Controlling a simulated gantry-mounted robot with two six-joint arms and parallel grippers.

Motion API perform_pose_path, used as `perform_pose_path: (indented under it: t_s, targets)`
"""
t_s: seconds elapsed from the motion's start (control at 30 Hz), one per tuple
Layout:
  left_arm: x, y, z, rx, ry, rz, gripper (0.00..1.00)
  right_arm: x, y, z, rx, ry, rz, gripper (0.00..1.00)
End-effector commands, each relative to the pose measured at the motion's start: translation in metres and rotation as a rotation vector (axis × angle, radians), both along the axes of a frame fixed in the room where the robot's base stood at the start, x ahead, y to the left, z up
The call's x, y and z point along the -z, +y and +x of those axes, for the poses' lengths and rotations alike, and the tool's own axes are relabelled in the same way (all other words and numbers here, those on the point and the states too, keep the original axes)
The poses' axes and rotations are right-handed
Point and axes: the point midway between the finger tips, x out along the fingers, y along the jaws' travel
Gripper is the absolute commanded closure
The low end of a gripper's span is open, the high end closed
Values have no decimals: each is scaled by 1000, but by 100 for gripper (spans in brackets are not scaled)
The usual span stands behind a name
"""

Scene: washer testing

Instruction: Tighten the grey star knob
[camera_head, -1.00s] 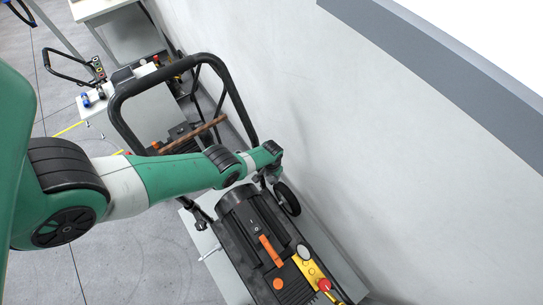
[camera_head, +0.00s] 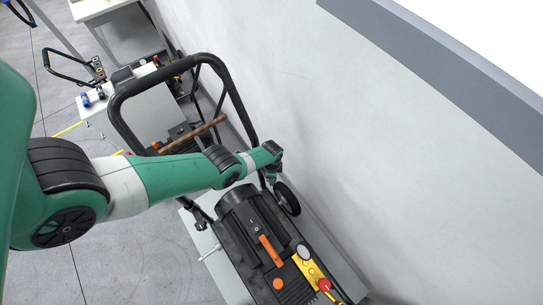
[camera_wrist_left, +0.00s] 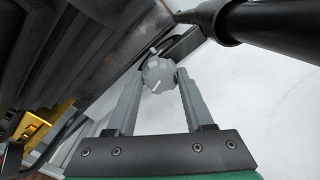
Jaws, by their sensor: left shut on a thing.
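The grey star knob (camera_wrist_left: 159,73) shows in the left wrist view, with a lobed rim and a pale line on its face. It sits at the end of a dark bracket next to a black tube. My left gripper (camera_wrist_left: 158,76) has one finger on each side of the knob and is shut on it. In the head view my left gripper (camera_head: 271,179) is small and partly hidden at the end of my green arm, by the handle end of the washer (camera_head: 240,215); the knob cannot be made out there. My right gripper is not in view.
The washer's black handle frame (camera_head: 165,75) rises behind my left arm. A black wheel (camera_head: 287,198) stands just right of the gripper. A pale wall (camera_head: 400,180) runs along the right. The washer's orange handle (camera_head: 270,250) and red button (camera_head: 324,284) lie nearer.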

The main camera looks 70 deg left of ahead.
Motion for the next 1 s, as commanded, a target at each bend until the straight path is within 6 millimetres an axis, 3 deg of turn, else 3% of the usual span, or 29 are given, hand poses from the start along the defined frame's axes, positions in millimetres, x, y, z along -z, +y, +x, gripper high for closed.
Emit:
perform_pose_path:
  t_s: [0.4, 1.0]
  targets:
    - [0, 0, -1, 265, 1, 0, 100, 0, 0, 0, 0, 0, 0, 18]
    - [1, 0, -1, 330, 1, 0, 100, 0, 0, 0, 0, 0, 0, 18]
